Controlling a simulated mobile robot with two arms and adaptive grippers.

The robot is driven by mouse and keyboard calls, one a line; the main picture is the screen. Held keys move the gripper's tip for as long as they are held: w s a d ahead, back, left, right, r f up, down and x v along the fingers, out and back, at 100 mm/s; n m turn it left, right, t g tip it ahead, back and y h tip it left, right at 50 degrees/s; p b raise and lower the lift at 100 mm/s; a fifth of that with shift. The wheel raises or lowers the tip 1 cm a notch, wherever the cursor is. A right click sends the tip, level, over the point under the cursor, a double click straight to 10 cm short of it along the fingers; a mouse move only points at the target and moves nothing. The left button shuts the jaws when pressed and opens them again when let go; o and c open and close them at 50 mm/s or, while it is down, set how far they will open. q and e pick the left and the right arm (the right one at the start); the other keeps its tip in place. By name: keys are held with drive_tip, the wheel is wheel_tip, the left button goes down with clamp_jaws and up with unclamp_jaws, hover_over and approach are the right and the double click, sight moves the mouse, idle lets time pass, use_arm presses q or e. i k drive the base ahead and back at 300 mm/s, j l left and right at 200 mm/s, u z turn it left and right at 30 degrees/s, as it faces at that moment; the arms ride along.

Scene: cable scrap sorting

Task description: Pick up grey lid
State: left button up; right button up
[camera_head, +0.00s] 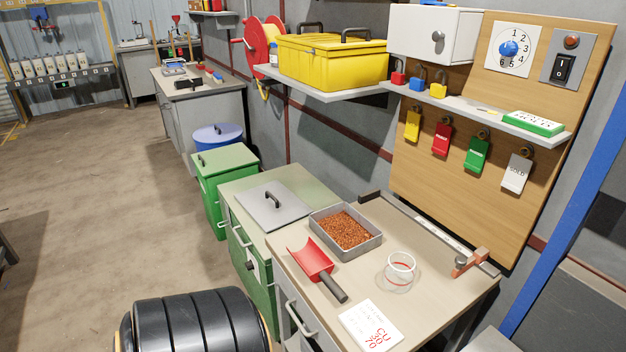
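The grey lid (255,215) is a flat square plate with a black bar handle (272,198) on top. It lies flat on the pale green top of a green cabinet (235,181), left of the grey tray. The grey tray (375,244) is open and holds reddish-brown granules (345,229). Neither of my grippers shows in the head view.
A red scoop (311,259) with a dark handle, a clear cup (401,267) and a white card (371,326) lie on the bench. A shelf with a yellow toolbox (331,62) overhangs behind. A green bin (225,168) stands beyond the cabinet. A black ribbed roll (195,325) is in front.

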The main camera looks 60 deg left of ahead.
sight(273, 206)
drive_tip(key=u, duration=2.25)
drive_tip(key=i+j+z, duration=0.1)
drive_tip(key=z, duration=1.1)
drive_tip(key=j+z, duration=0.25)
drive_tip(key=j, duration=0.2)
drive_tip(key=j+z, duration=0.2)
drive_tip(key=j, duration=0.25)
drive_tip(key=j+z, duration=0.25)
drive_tip(key=j, duration=0.15)
drive_tip(key=k+j+z, duration=0.2)
drive_tip(key=j, duration=0.25)
drive_tip(key=j+z, duration=0.25)
drive_tip(key=j, duration=0.15)
drive_tip(key=k+j+z, duration=0.2)
drive_tip(key=j, duration=0.2)
